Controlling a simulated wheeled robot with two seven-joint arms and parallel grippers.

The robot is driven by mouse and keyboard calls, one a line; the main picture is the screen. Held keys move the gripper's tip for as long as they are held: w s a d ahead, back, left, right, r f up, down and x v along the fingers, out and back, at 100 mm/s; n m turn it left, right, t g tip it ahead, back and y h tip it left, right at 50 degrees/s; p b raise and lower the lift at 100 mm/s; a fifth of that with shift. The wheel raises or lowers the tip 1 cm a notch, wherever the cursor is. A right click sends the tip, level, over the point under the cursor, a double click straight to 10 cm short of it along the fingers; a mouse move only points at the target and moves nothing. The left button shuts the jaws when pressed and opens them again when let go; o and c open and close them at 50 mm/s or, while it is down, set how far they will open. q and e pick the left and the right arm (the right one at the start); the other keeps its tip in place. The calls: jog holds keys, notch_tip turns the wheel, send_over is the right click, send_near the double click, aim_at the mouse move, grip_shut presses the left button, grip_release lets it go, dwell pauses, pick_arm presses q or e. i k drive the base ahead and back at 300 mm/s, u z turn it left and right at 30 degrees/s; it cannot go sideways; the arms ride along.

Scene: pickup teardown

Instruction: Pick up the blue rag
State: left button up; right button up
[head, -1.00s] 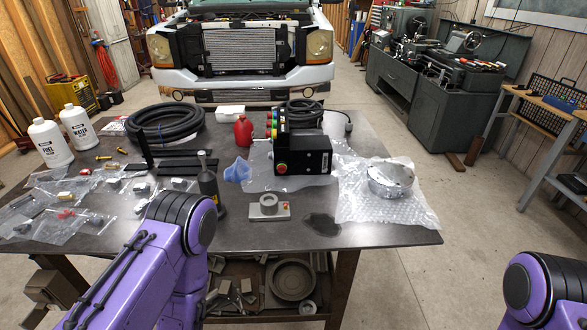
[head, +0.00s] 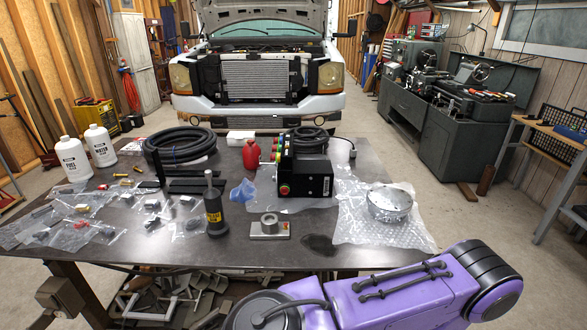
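The blue rag (head: 243,192) lies crumpled on the dark worktable (head: 185,251), near its middle. It sits just behind and right of a black bottle-shaped tool and left of the black control box (head: 306,178). Neither of my grippers is in view. A purple link of one of my arms crosses the bottom right, in front of the table and apart from the rag.
The black bottle-shaped tool (head: 214,211) stands close to the rag. A grey metal block (head: 269,228) sits in front. A red bottle (head: 251,154) stands behind. Bagged parts (head: 68,226) cover the left side. A round metal part (head: 389,203) lies on bubble wrap at right.

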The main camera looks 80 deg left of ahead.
aim_at(247, 192)
jog(key=k, duration=1.25)
jog(key=u, duration=1.3)
